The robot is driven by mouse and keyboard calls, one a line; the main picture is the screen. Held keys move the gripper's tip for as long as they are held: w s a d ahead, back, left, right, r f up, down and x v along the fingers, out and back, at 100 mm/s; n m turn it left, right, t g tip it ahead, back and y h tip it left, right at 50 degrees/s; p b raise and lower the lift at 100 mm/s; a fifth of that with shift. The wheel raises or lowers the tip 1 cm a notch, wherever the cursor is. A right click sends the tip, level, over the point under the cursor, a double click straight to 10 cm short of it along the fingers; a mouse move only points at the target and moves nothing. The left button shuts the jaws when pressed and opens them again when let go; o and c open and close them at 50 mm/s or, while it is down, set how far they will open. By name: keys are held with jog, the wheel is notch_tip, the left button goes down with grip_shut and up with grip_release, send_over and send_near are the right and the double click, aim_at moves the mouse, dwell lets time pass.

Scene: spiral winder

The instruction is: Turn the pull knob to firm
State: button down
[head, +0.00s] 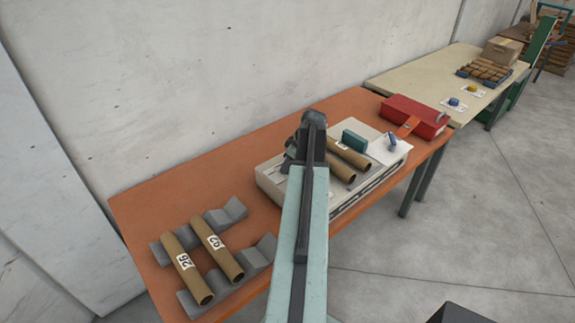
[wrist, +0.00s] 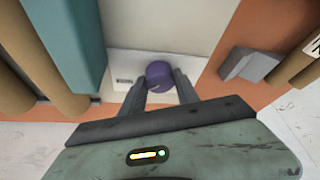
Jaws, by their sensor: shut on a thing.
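A round purple knob (wrist: 159,74) sits on a pale label plate (wrist: 118,62) at the near end of the machine in the wrist view. My gripper (wrist: 160,88) has one finger on each side of the knob and is shut on it. The plate has small dark print at its left, too small to read, so I cannot tell which setting the knob points to. In the head view my arm hides the knob and my fingertips. The cream machine (head: 268,183) stands on the orange table there.
Cardboard tubes (head: 352,153) and a teal block (head: 354,140) are on the machine. Two numbered tubes (head: 187,267) rest on grey V-blocks (head: 236,209) at left.

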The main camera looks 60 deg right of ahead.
jog(key=shift+m, duration=0.6)
jog(key=shift+h, duration=0.3)
jog(key=c, duration=0.9)
grip_release()
jog(key=p+v, duration=0.7)
jog(key=shift+r, duration=0.4)
jog(key=shift+s, duration=0.15)
